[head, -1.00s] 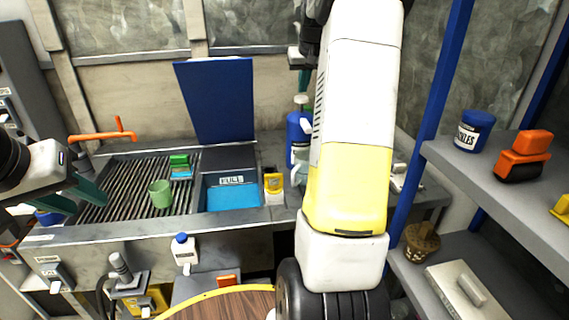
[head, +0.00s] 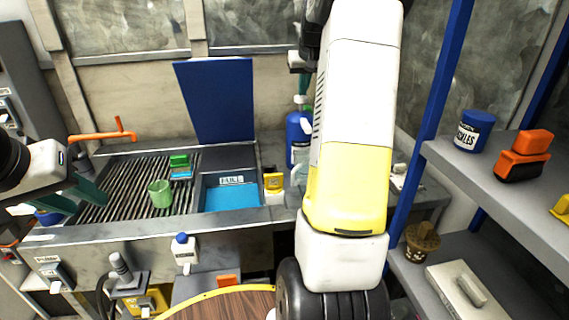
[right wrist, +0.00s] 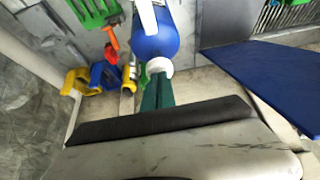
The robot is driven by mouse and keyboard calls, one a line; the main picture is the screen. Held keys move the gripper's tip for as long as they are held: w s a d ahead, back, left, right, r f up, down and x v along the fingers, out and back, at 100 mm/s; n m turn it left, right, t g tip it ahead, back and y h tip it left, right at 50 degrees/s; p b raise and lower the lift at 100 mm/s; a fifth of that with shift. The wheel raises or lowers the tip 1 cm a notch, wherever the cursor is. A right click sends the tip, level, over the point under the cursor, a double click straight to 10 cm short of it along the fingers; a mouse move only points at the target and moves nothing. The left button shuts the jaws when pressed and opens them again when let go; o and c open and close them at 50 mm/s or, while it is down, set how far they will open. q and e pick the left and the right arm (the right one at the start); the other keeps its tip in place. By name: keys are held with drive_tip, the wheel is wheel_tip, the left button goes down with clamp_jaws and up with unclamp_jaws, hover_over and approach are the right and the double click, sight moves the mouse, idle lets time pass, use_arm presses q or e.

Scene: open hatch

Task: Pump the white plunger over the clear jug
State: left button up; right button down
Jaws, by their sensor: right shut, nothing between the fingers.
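The white plunger (head: 302,99) tops a blue bottle (head: 297,128) at the back of the counter. A clear jug (head: 297,178) is beside the bottle, partly hidden behind my right arm. My right gripper (head: 303,80) is just above the plunger. In the right wrist view its green fingers (right wrist: 158,90) are shut and empty, with tips near the white collar (right wrist: 158,65) of the blue bottle (right wrist: 152,42); I cannot tell if they touch. My left gripper (head: 85,190) hangs over the left of the counter, away from the bottle, and appears open.
A green cup (head: 160,193) stands on the ribbed drainer (head: 125,180). A raised blue lid (head: 217,100) stands behind a blue basin (head: 230,197). A yellow item (head: 273,181) is left of the jug. A blue post (head: 432,110) and shelves are at right.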

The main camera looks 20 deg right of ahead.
sight(303, 98)
drive_tip(key=shift+f, duration=1.1)
idle(0.3)
drive_tip(key=shift+f, duration=0.5)
drive_tip(key=shift+r, duration=2.15)
